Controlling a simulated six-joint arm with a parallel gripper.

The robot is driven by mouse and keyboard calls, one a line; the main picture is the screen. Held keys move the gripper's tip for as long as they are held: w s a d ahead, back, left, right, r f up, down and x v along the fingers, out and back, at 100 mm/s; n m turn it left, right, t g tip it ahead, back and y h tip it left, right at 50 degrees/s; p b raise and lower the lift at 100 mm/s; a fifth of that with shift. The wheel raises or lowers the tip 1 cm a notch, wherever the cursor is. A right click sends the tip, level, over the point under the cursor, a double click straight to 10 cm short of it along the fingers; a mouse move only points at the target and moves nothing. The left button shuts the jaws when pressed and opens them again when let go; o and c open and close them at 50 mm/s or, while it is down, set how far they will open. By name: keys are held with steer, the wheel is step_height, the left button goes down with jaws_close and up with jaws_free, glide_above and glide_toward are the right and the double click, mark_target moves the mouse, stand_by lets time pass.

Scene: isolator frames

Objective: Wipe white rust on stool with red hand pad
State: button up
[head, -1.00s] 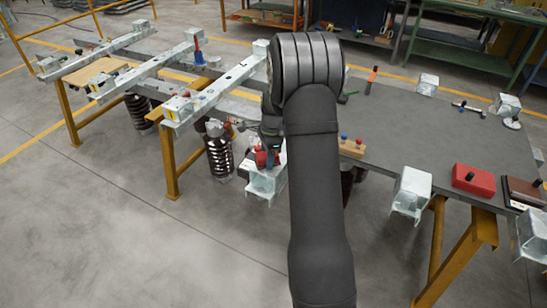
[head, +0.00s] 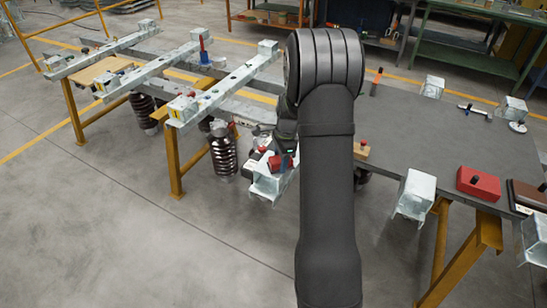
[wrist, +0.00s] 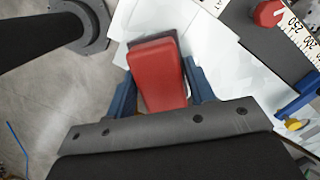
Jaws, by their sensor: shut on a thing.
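My gripper (wrist: 162,88) is shut on the red hand pad (wrist: 156,66), with a blue finger on each side of it. The red pad also shows in the head view (head: 276,164), low over a galvanised stool (head: 264,187) at the table's front edge. In the wrist view the stool's pale grey-white surface (wrist: 222,62) lies under and around the pad. I cannot tell whether the pad touches it. I cannot clearly pick out white rust from the pale metal. My arm hides part of the table behind the gripper.
Galvanised beams (head: 225,85) with insulators hanging below lie to the left. Another red block (head: 478,183) and a galvanised piece (head: 414,195) are on the right. A small wooden block (head: 361,150) is partly behind my arm. The wrist view shows a ruler (wrist: 303,38) and red knob (wrist: 268,13).

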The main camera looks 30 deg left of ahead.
steer(key=shift+d, duration=0.5)
steer(key=shift+a+r, duration=0.1)
steer(key=shift+r, duration=4)
